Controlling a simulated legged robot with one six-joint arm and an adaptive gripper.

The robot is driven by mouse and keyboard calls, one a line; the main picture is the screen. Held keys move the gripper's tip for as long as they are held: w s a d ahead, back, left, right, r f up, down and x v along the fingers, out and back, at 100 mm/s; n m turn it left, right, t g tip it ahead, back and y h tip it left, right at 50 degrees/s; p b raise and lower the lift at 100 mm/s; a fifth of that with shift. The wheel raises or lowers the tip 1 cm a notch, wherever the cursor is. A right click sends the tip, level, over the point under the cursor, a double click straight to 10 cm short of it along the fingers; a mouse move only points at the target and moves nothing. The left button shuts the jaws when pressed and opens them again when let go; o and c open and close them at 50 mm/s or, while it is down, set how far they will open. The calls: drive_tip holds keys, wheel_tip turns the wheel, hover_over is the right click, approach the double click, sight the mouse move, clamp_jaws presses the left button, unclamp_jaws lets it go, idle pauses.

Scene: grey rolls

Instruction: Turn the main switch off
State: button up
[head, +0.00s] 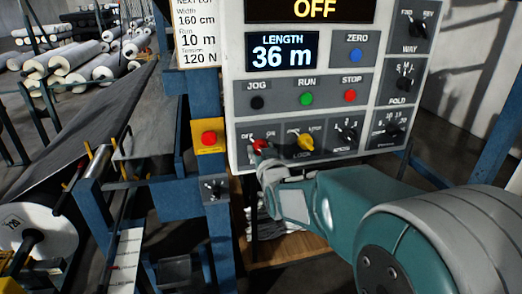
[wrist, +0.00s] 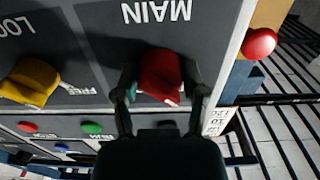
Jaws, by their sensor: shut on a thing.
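The main switch is a red rotary knob (head: 260,144) at the lower left of the grey control panel (head: 237,100), between the OFF and ON labels. In the wrist view, which is upside down, the red knob (wrist: 160,72) sits beside the word MAIN, with a white mark at its lower right end. My gripper (head: 265,163) reaches the knob from below. In the wrist view my gripper's fingers (wrist: 158,88) are on either side of the knob, shut on it. The panel's top display (head: 315,9) reads OFF.
A yellow LOCK knob (head: 305,143) is just right of the main switch. A red button on a yellow box (head: 209,138) is to the left. Jog, run and stop buttons sit above. Blue posts and a grey roll machine stand left.

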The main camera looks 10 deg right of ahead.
drive_tip(key=shift+f, duration=0.15)
drive_tip(key=o, duration=1.2)
drive_tip(key=shift+c, duration=0.2)
drive_tip(key=s, duration=1.2)
drive_tip(key=shift+a, duration=0.1)
